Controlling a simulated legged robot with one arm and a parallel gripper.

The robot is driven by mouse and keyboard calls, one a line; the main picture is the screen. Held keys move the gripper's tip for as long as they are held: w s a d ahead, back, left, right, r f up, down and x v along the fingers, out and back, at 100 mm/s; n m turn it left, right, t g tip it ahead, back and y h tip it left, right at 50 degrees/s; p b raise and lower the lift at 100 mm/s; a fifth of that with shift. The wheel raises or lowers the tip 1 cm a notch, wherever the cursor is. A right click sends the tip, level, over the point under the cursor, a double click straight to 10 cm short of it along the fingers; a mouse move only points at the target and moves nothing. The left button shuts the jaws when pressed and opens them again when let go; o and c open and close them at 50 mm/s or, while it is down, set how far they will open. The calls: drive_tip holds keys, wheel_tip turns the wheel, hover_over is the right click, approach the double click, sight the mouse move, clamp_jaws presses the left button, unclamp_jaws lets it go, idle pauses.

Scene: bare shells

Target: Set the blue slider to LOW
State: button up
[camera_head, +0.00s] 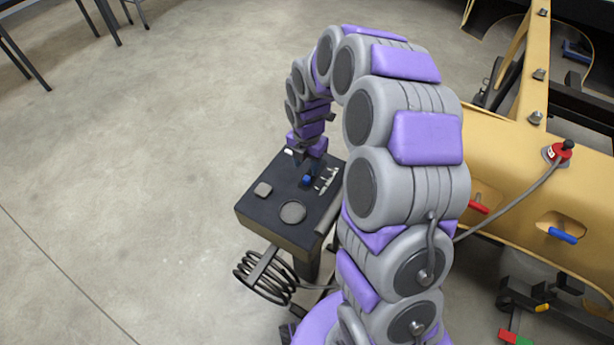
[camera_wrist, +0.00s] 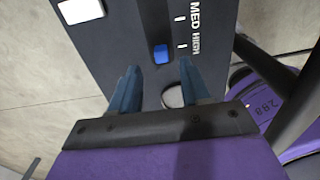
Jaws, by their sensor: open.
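The blue slider (camera_wrist: 161,54) is on a dark control panel (camera_wrist: 118,38), beside the HIGH mark in the wrist view. The MED mark is further up, and the LOW label is out of that view. My gripper (camera_wrist: 160,66) is open. Its two blue-grey fingers are on the left and right of the slider, with the tips just short of it in the picture. I cannot tell whether they touch it. The head view shows the slider (camera_head: 307,181) just below my gripper (camera_head: 308,171), with small white marks to its right.
A yellow structure (camera_head: 520,165) with a red knob (camera_head: 561,150) and handles is at right.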

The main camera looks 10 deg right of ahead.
sight(307, 177)
wheel_tip(307, 177, down, 6)
drive_tip(key=shift+s+b, duration=0.1)
drive_tip(key=shift+b, duration=0.35)
clamp_jaws()
drive_tip(key=shift+r, duration=0.1)
idle(0.4)
